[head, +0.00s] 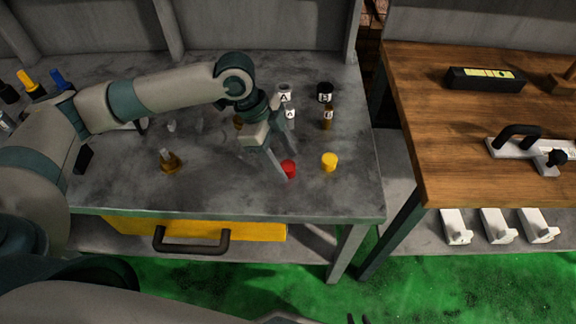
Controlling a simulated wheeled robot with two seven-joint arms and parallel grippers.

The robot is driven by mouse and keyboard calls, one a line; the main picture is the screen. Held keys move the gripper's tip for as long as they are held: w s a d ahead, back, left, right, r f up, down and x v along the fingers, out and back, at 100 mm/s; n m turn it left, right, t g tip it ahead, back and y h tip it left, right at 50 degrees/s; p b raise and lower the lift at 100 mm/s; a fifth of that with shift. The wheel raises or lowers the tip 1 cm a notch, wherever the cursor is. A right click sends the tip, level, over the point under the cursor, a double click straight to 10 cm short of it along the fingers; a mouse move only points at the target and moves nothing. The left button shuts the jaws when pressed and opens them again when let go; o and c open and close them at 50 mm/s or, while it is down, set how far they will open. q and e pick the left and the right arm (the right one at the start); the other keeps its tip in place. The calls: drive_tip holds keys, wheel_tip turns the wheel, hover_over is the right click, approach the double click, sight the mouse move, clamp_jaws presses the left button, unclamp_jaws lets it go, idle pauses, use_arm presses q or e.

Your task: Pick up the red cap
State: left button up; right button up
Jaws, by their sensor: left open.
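The red cap (290,168) stands on the grey metal table (225,185), near its front right part. My left gripper (281,170) reaches down to it from above, with a finger just to the left of the cap, overlapping its edge in the picture. The gripper is open; I cannot tell whether a finger touches the cap.
A yellow cap (330,161) stands just right of the red one. A brown bottle (169,162) stands to the left. A wooden table (450,130) is at the right, beyond a gap.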

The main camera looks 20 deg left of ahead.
sight(286, 167)
use_arm(q)
drive_tip(key=shift+d+f, duration=0.1)
drive_tip(key=shift+f, duration=0.15)
use_arm(e)
drive_tip(key=shift+d, duration=0.1)
use_arm(q)
drive_tip(key=c, duration=1.1)
use_arm(e)
drive_tip(key=shift+s, duration=0.2)
drive_tip(key=shift+s, duration=0.1)
use_arm(q)
drive_tip(key=shift+r, duration=0.5)
drive_tip(key=r, duration=0.3)
drive_tip(key=shift+s+d+r+b, duration=0.2)
drive_tip(key=shift+b, duration=0.2)
drive_tip(key=s+d+r, duration=0.6)
drive_tip(key=s, duration=0.2)
drive_tip(key=shift+s+d+r+b, duration=0.3)
drive_tip(key=shift+s+d+b, duration=0.05)
drive_tip(key=shift+s, duration=0.05)
use_arm(e)
drive_tip(key=shift+s+d+f+g, duration=0.25)
drive_tip(key=shift+d+f+g, duration=0.35)
drive_tip(key=shift+d+f, duration=0.15)
